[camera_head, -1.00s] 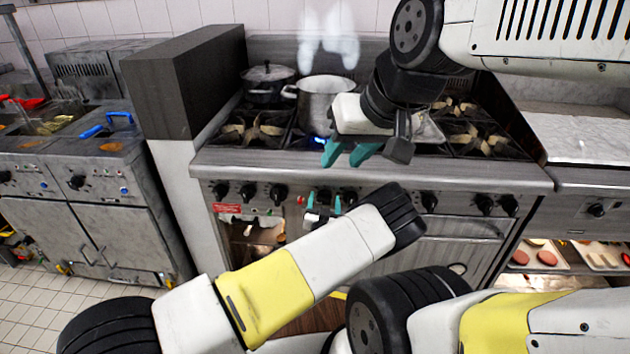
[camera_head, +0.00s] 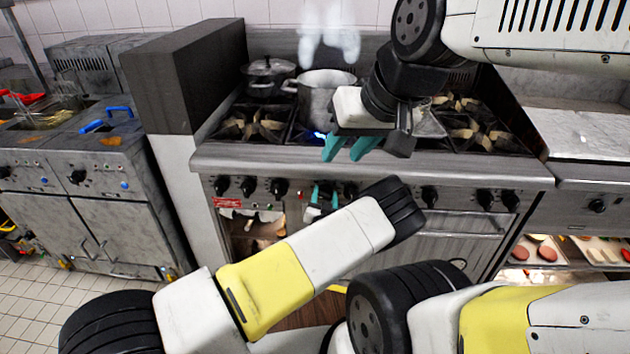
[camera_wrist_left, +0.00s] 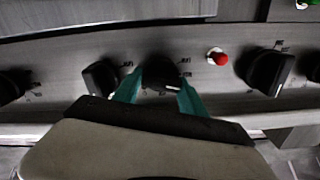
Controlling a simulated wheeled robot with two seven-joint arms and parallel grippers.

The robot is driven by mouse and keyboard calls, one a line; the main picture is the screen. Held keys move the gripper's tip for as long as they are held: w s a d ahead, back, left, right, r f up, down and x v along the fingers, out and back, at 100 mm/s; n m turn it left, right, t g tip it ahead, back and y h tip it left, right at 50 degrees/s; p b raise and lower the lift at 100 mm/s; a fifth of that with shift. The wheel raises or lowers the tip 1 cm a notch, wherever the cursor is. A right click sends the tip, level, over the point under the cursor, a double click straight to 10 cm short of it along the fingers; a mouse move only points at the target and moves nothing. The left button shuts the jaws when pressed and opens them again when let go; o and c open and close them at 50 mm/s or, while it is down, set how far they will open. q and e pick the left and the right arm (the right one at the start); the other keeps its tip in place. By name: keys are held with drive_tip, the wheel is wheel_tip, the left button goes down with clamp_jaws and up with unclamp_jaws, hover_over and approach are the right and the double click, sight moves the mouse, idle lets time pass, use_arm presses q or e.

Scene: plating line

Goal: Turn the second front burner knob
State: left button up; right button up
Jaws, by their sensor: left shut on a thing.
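A row of black knobs runs along the range's front panel (camera_head: 395,190). My left gripper (camera_head: 324,190) is at the panel, just right of a small red light. In the left wrist view its teal fingers lie on both sides of one black knob (camera_wrist_left: 160,70), shut on it. A white mark shows on that knob's lower edge. Other knobs stand on either side, one at the left (camera_wrist_left: 100,78) and one at the right (camera_wrist_left: 268,70), beyond the red light (camera_wrist_left: 217,57). My right gripper (camera_head: 348,148) is open and empty, above the range's front edge.
A steaming pot (camera_head: 318,100) stands on a lit burner behind my right gripper. A darker lidded pot (camera_head: 268,78) is at back left. An oven door handle (camera_head: 465,237) runs below the knobs. A fryer (camera_head: 85,190) stands left.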

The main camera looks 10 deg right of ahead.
use_arm(q)
drive_tip(key=m, duration=0.5)
drive_tip(key=shift+d, duration=0.15)
drive_tip(key=shift+m, duration=0.3)
idle(0.3)
drive_tip(key=o, duration=1.3)
drive_tip(key=shift+f, duration=0.1)
drive_tip(key=shift+s, duration=0.1)
